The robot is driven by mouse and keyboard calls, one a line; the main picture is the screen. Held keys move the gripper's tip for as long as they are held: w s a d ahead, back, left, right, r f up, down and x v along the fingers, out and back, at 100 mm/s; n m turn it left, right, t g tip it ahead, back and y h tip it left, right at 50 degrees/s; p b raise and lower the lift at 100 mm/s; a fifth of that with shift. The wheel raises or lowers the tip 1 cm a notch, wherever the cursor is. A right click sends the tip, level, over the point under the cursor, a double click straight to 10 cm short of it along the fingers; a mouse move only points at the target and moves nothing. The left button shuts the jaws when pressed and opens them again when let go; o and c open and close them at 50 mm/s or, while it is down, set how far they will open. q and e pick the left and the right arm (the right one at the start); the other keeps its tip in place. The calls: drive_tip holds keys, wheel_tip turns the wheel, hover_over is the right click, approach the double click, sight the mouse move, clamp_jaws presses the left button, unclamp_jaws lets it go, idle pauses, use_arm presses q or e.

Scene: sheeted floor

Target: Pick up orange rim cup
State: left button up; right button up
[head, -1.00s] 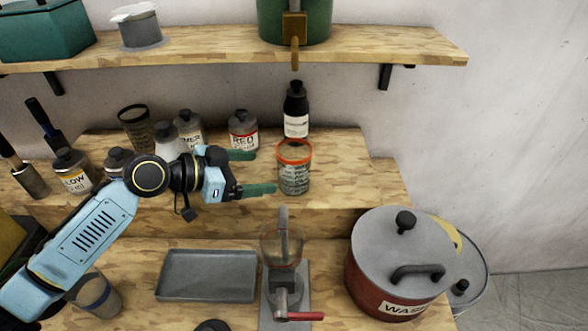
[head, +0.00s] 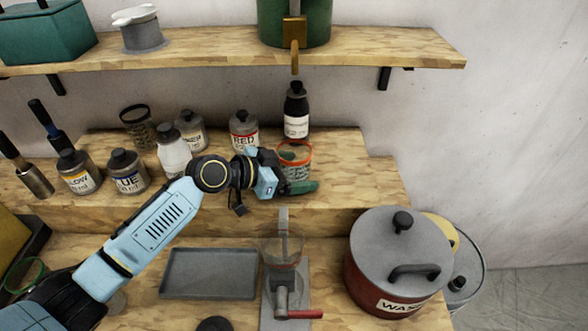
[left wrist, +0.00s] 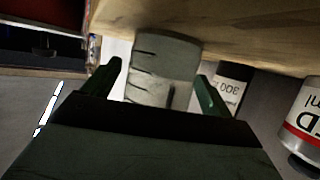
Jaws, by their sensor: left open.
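The orange rim cup (head: 304,168), clear with a marked grey side, stands upright on the raised wooden shelf. My left gripper (head: 300,176) is open at the cup, with its near green finger in front of the cup's lower part. The far finger is mostly hidden in the head view. In the left wrist view, which is turned over, the cup (left wrist: 163,72) shows between the two spread fingers of the left gripper (left wrist: 158,84). Whether either finger touches it I cannot tell. My right gripper is not in view.
A dark bottle (head: 296,112) stands behind the cup and a RED jar (head: 243,130) to its left. Several other jars line the shelf further left. Below are a grey tray (head: 209,273), a lever device (head: 284,285) and a red lidded pot (head: 383,285).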

use_arm(q)
drive_tip(key=c, duration=1.1)
drive_tip(key=shift+c, duration=0.2)
drive_tip(key=shift+r, duration=0.1)
